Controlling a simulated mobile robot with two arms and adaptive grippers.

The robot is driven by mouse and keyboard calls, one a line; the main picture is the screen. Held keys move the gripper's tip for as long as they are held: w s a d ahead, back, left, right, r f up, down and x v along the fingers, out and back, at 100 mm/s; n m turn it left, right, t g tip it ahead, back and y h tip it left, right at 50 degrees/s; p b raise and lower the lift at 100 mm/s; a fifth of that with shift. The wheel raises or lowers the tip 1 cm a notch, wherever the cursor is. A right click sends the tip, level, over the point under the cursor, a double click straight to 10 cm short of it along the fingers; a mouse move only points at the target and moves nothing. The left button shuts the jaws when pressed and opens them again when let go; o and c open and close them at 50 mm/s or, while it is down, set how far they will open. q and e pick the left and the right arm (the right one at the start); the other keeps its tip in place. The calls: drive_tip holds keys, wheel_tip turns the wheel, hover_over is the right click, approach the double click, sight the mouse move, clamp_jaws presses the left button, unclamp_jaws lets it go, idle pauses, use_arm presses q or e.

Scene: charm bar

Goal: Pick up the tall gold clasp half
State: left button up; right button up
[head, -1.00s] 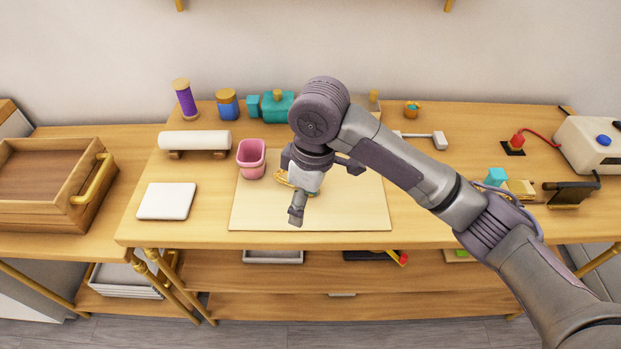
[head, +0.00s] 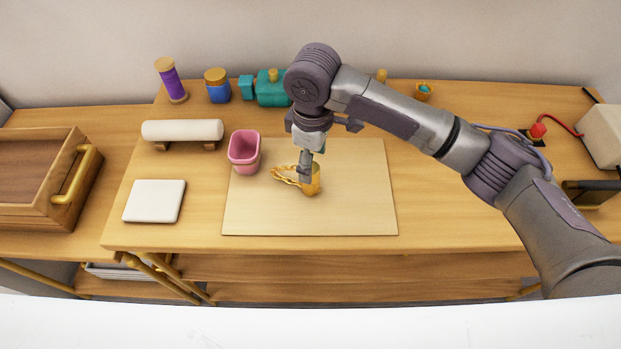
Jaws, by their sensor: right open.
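A gold clasp piece (head: 312,184) stands upright on the pale work mat (head: 260,218), with a gold chain (head: 286,176) lying against its left side. I take it for the tall gold clasp half; its upper part is partly hidden by my gripper. My right gripper (head: 307,172) points down right at the gold piece, with its fingers at its top and left side. It is open; whether a finger touches the piece I cannot tell. My left gripper is not in view.
A pink cup (head: 244,152) stands on the mat's left edge, close to the chain. A white square pad (head: 154,201), a white roll on a stand (head: 182,131), a purple spool (head: 171,82) and a blue jar (head: 217,86) are further left. The mat's right half is clear.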

sight(312, 190)
drive_tip(key=shift+f, duration=0.6)
drive_tip(key=shift+w+f, duration=0.15)
drive_tip(key=shift+f, duration=0.45)
drive_tip(key=f, duration=0.1)
drive_tip(key=f+p, duration=0.1)
drive_tip(key=f, duration=0.1)
drive_tip(key=shift+a+f, duration=0.2)
drive_tip(key=shift+f, duration=0.65)
drive_tip(key=shift+c, duration=0.7)
drive_tip(key=c, duration=1.1)
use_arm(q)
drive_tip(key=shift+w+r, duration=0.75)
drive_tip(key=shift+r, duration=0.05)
use_arm(e)
drive_tip(key=shift+c, duration=0.3)
